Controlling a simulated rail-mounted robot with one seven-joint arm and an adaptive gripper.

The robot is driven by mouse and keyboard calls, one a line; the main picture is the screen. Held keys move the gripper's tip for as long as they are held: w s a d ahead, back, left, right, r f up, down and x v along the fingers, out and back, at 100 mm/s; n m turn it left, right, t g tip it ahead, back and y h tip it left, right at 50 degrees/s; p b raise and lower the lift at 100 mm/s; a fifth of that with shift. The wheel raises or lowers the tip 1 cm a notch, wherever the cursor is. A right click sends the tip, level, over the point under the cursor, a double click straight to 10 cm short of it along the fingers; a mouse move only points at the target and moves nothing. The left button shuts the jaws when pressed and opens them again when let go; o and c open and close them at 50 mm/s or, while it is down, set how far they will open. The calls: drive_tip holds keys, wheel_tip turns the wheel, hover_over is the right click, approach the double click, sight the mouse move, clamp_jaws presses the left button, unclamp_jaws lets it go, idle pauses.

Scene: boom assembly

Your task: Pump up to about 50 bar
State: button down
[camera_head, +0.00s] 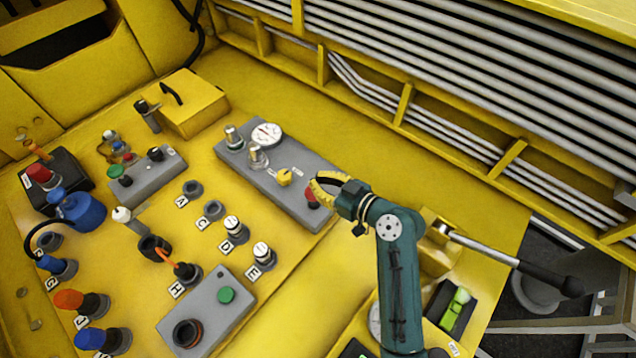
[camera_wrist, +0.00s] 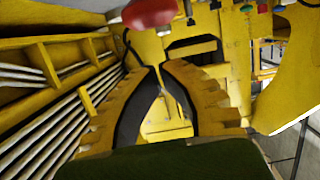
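The pump lever (camera_head: 510,258) is a silver rod with a black grip (camera_head: 550,278). It extends to the right from a yellow block on the deck, behind my arm. My gripper (camera_head: 318,188) is beside the red knob (camera_head: 312,198) on the grey panel, well left of the lever. Another gauge (camera_head: 375,322) is partly hidden by my arm.
The grey panel (camera_head: 245,168) also carries silver knobs and a yellow knob (camera_head: 284,177). Lettered connectors and a green-button box (camera_head: 205,315) crowd the left. Pipes (camera_head: 470,80) run along the back. The red knob shows close in the wrist view (camera_wrist: 150,12).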

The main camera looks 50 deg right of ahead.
drive_tip(key=v, duration=0.9)
drive_tip(key=shift+s+f+b, duration=0.2)
drive_tip(key=shift+b, duration=0.1)
idle(0.7)
